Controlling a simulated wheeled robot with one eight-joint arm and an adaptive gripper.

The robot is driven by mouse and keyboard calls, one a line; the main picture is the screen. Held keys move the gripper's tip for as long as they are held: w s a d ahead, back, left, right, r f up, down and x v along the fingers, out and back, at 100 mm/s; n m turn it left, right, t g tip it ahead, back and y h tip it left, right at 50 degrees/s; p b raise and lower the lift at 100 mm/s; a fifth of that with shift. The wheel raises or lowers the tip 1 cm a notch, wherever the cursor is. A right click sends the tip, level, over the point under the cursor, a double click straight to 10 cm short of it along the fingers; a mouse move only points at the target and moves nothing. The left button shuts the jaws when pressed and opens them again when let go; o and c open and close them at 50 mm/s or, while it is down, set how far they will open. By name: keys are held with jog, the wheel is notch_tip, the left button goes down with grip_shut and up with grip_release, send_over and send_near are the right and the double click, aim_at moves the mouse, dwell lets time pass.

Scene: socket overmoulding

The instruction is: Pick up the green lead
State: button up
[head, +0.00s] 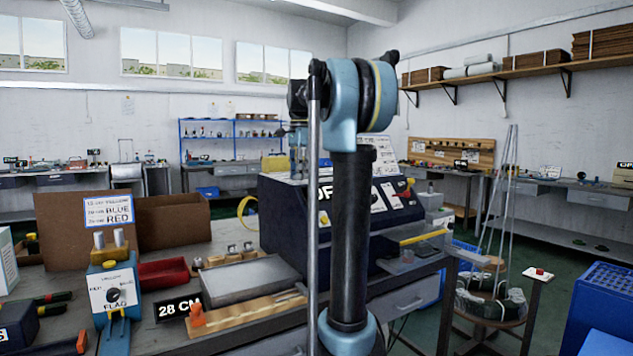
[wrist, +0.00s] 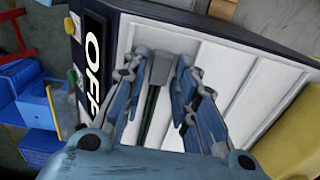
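In the wrist view my gripper (wrist: 163,60) points at the white slatted face of the dark-blue machine marked OFF (wrist: 222,48). Its two blue-grey fingers stand apart. Between their tips shows a small grey block (wrist: 161,69). A thin dark green strip (wrist: 149,105) runs from below the block toward my palm; it may be the green lead, but I cannot be sure. I cannot tell whether the fingers touch the block or it lies beyond them.
In the head view the machine (head: 285,212) stands on the bench behind my arm. A grey slab (head: 248,279), a wooden strip (head: 250,313), a red bin (head: 163,273) and a blue flag fixture (head: 113,290) are to the left. A round stool (head: 490,305) stands right.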

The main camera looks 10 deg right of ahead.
grip_shut()
